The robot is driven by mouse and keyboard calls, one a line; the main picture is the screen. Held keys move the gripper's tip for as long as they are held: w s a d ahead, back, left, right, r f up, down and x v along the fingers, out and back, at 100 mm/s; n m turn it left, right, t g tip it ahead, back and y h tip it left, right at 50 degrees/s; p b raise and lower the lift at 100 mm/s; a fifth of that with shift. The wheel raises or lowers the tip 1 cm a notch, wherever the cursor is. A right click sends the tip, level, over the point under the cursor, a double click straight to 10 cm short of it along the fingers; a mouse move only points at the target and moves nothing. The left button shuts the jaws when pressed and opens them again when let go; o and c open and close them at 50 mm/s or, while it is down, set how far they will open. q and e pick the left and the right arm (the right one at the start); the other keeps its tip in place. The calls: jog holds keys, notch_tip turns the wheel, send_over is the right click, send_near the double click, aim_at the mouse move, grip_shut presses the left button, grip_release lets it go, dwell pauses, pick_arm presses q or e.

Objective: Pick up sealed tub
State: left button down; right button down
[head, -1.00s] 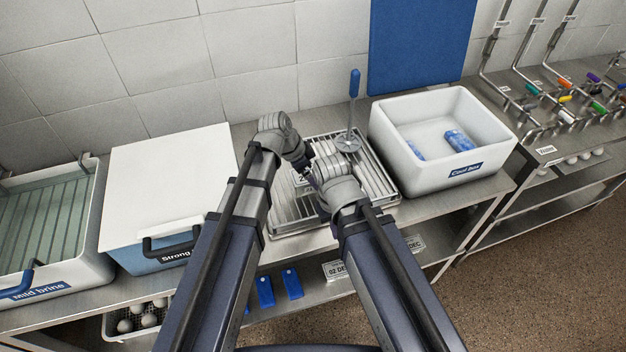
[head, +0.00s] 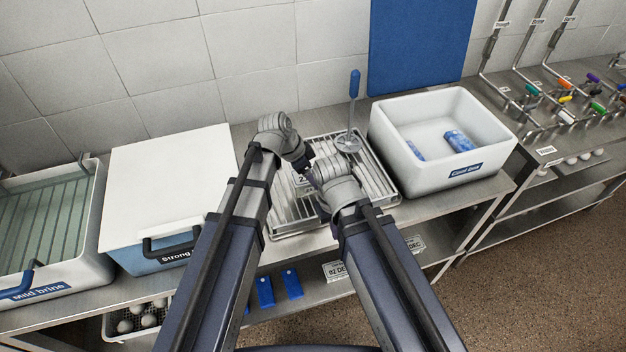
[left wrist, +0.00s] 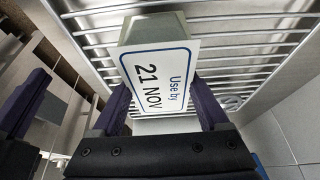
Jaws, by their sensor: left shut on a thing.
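The sealed tub is a small grey-green block with a white, blue-edged label (left wrist: 160,65) reading "Use by 21 NOV" in the left wrist view. My left gripper (left wrist: 158,92) is shut on it, one dark finger at each side. The tub is over a slatted metal rack (left wrist: 245,45); I cannot tell whether it touches the slats. In the head view my wrists hide most of the tub, and only a bit of label (head: 302,181) shows. My right gripper (head: 313,178) is close beside the left one; its jaw opening is hidden.
The draining rack (head: 372,160) holds an upright tool with a blue handle (head: 354,84). Right of it stands the white cool box (head: 415,180) with blue packs inside. Left stand the lidded strong brine box (head: 165,175) and the open mild brine basin (head: 85,265).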

pick_arm(q)
jog(key=shift+r, duration=0.1)
notch_tip(320, 180, up, 10)
jog(key=p, duration=1)
jog(key=shift+r+p, duration=0.2)
jog(key=shift+p, duration=0.1)
notch_tip(320, 180, down, 4)
jog(key=b, duration=0.4)
jog(key=shift+f, duration=0.25)
jog(key=shift+r, duration=0.15)
